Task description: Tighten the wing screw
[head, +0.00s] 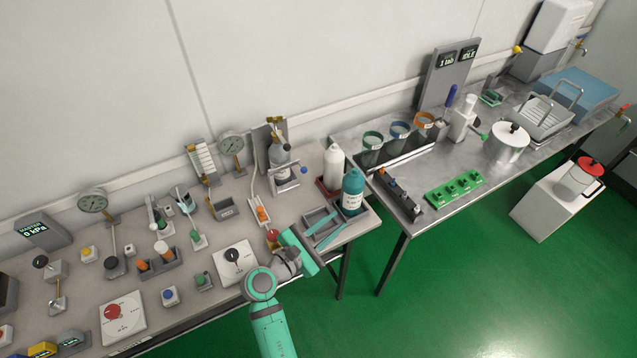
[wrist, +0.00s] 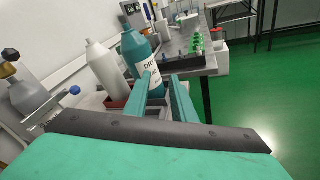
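No part is clearly recognisable as the wing screw. A blue ball-ended knob (head: 304,170) sticks out at the right of the clamp frame around a grey bottle (head: 281,158). It also shows at the left of the wrist view (wrist: 75,90), and I cannot tell whether it is the wing screw. My gripper (head: 341,219) has two teal fingers, apart, with nothing seen between them. They reach over the front right of the near table, below and to the right of the knob. In the wrist view the fingers (wrist: 160,77) point toward the teal bottle (wrist: 137,52).
A white bottle (head: 333,165) and a teal bottle (head: 353,190) stand in trays at the near table's right end. A red knob (head: 272,237) is close beside my wrist. Gauges and switches crowd the left. A second table (head: 395,218) stands to the right.

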